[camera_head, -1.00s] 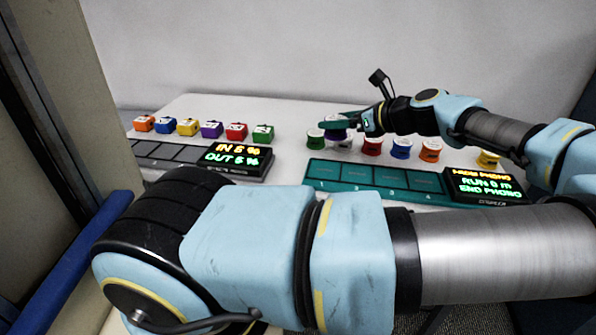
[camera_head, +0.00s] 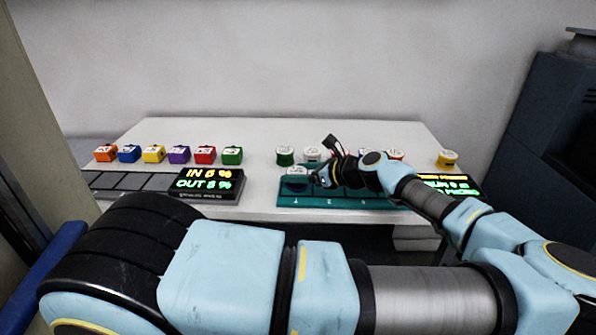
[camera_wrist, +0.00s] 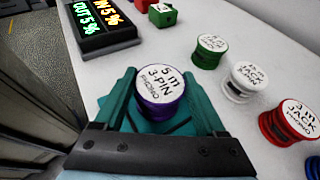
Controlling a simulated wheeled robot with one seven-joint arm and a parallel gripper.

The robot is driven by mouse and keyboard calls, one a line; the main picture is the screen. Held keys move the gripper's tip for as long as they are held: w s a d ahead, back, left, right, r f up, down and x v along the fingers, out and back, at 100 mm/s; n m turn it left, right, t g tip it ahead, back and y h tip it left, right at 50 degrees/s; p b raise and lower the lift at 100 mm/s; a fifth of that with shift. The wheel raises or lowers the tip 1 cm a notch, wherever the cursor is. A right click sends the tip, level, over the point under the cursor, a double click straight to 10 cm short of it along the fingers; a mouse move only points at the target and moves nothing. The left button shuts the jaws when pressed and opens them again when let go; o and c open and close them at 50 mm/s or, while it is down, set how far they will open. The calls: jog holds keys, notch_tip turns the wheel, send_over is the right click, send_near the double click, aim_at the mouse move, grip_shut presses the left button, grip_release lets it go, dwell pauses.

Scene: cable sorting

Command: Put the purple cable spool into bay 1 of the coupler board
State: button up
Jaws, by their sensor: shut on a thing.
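The purple cable spool (camera_head: 296,186) has a white top label, read as "5 m 3-PIN PHONO" in the wrist view (camera_wrist: 160,86). My gripper (camera_wrist: 160,97) is shut on it, with one teal finger on each side. In the head view my gripper (camera_head: 304,180) holds the spool upright over bay 1, at the left end of the teal coupler board (camera_head: 340,202). The teal board shows below the spool in the wrist view. I cannot tell whether the spool touches the bay floor. My arm hides part of the board's middle.
Behind the board stand a green spool (camera_head: 285,156), a white spool (camera_head: 312,154) and a yellow spool (camera_head: 447,159); my arm partly hides others. To the left are a black slotted board (camera_head: 130,182) with a lit display and a row of coloured blocks, including a green one (camera_head: 232,156).

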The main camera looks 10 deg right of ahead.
jog(key=shift+f, duration=0.15)
jog(key=o, duration=1.4)
jog(key=shift+o, duration=0.2)
jog(key=b+v, duration=0.3)
jog(key=v, duration=0.8)
jog(key=shift+w, duration=0.1)
jog(key=shift+s+d+r, duration=0.35)
jog(key=shift+s+d, duration=0.05)
